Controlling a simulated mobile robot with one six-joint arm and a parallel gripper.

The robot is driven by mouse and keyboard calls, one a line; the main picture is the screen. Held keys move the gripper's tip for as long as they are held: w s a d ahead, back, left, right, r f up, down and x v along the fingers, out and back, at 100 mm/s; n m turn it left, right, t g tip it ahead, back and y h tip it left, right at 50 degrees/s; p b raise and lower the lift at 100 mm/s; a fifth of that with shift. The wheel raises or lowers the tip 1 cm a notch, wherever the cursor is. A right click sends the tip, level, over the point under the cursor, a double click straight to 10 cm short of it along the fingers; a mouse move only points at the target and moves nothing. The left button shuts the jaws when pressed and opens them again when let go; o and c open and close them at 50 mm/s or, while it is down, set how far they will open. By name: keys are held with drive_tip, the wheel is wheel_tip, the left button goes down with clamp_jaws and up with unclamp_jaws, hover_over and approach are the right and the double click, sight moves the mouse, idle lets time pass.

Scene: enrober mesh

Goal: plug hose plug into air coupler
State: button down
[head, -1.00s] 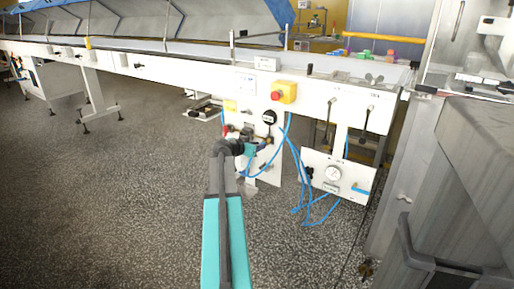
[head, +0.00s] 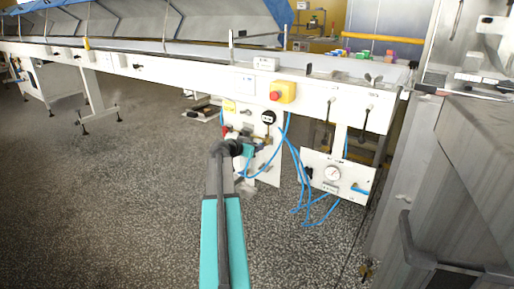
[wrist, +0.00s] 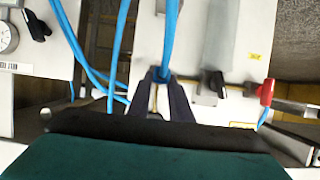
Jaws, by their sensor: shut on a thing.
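My gripper (wrist: 166,88) is shut on the end of a blue hose in the wrist view; the hose (wrist: 170,35) runs up out of the picture from between the dark fingers. The hose plug itself is mostly hidden between the fingers. In the head view my gripper (head: 258,149) is close in front of the white panel below the conveyor, among small fittings. I cannot make out the air coupler for certain; my gripper and wrist cover part of that area.
A red-handled valve (wrist: 266,92) and a black fitting (wrist: 212,84) are on the right in the wrist view. More blue hoses (head: 301,185) hang beside the gauge box (head: 335,175). Open floor (head: 110,190) lies to the left.

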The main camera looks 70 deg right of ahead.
drive_tip(key=shift+w+a+b, duration=0.2)
drive_tip(key=shift+a+b, duration=0.05)
drive_tip(key=shift+a, duration=0.4)
drive_tip(key=shift+w+a+b, duration=0.15)
drive_tip(key=shift+a+b, duration=0.1)
drive_tip(key=shift+a, duration=0.4)
drive_tip(key=shift+b, duration=0.85)
idle(1.9)
drive_tip(key=shift+s+d+b, duration=0.2)
drive_tip(key=shift+s+d, duration=0.05)
drive_tip(key=shift+d, duration=0.7)
drive_tip(key=shift+s+d+b, duration=0.15)
drive_tip(key=shift+s+d, duration=0.1)
drive_tip(key=shift+d, duration=0.7)
idle(0.9)
drive_tip(key=c, duration=1.5)
unclamp_jaws()
drive_tip(key=shift+c, duration=0.2)
drive_tip(key=shift+a, duration=0.15)
drive_tip(key=p+v, duration=0.3)
drive_tip(key=v, duration=1)
drive_tip(key=shift+a+r, duration=0.25)
